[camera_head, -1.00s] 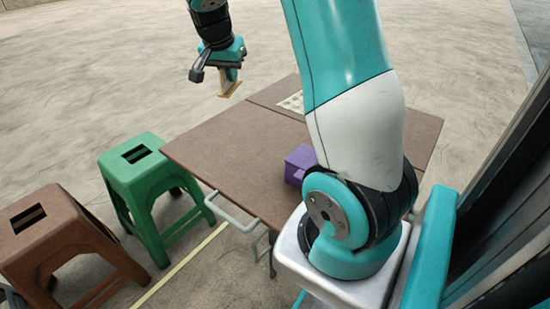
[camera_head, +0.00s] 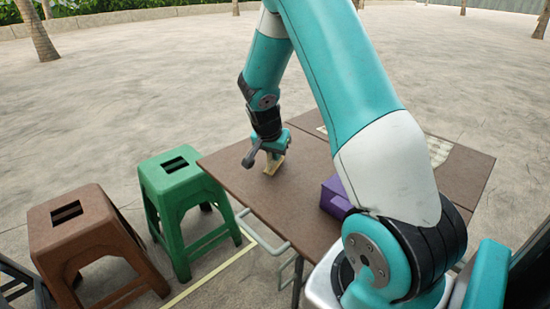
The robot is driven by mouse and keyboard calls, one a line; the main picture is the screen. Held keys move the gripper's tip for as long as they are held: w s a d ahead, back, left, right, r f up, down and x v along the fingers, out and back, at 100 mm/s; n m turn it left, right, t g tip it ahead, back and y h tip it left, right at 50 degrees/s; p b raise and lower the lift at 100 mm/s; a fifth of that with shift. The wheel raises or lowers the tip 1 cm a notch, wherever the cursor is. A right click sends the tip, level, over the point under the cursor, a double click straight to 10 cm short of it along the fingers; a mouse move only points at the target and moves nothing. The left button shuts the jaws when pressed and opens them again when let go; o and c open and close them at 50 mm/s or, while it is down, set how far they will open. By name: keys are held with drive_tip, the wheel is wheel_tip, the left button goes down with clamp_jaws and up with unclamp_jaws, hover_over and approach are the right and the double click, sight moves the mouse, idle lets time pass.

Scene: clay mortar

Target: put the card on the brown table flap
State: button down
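A small tan piece that looks like the card (camera_head: 274,166) is at the tip of my gripper (camera_head: 276,157), which appears shut on it. The card is tilted and seen partly edge-on, with its upper part hidden by the gripper. It is over the left part of the brown table flap (camera_head: 240,180), at or just above the surface. I cannot tell whether it touches. The flap is flat and brown, and my arm covers part of the table behind it.
A purple box (camera_head: 335,197) stands on the table, partly behind my arm. A pale patterned board (camera_head: 438,150) lies on the table's right part. A green stool (camera_head: 180,175) and a brown stool (camera_head: 75,225) stand left. A metal handle (camera_head: 262,235) projects from the near edge.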

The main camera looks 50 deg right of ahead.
drive_tip(key=shift+f, duration=0.6)
drive_tip(key=shift+f, duration=0.15)
drive_tip(key=c, duration=1.3)
unclamp_jaws()
